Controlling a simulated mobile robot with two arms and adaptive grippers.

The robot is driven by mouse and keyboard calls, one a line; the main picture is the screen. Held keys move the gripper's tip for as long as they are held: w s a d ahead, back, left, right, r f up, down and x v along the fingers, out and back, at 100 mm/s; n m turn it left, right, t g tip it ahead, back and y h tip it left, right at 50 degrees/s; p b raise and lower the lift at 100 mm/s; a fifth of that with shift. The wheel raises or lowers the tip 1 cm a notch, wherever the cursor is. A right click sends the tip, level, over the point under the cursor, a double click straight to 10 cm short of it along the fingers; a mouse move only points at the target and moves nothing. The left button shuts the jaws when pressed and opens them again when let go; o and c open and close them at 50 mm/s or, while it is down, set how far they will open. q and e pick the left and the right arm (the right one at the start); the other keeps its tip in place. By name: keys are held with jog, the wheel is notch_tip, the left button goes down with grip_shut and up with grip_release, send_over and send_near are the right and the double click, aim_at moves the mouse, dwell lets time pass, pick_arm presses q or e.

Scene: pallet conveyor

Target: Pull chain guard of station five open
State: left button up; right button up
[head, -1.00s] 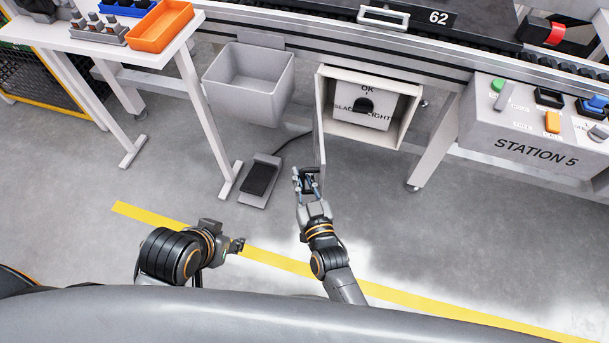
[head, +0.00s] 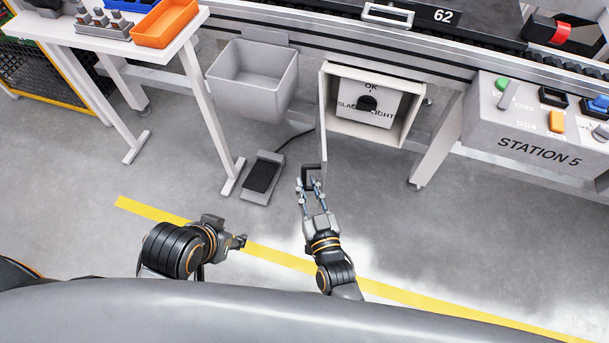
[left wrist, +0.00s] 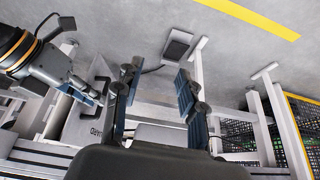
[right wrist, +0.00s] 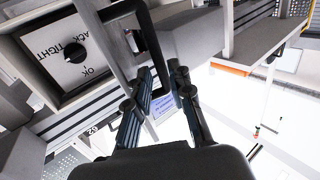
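The chain guard (head: 323,125) of station five stands swung out from its white housing (head: 415,115), seen nearly edge-on in the head view. Its lettered face (left wrist: 88,105) shows in the left wrist view. A black loop handle (head: 311,174) sits near its free edge. My right gripper (head: 313,184) is open at the handle. In the right wrist view, part of the handle (right wrist: 151,42) runs between the parted fingertips (right wrist: 161,71), with no grip visible. My left gripper (head: 241,241) is empty and low to the left; its fingers (left wrist: 157,72) are apart.
Inside the housing is a dial (head: 366,104) marked OK, SLACK and TIGHT. A grey bin (head: 252,85) and a foot pedal (head: 263,177) are left of the guard. The station five control box (head: 535,150) is to the right. The floor near the yellow line (head: 400,296) is clear.

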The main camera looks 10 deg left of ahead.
jog(key=v, duration=0.8)
jog(key=shift+s, duration=0.3)
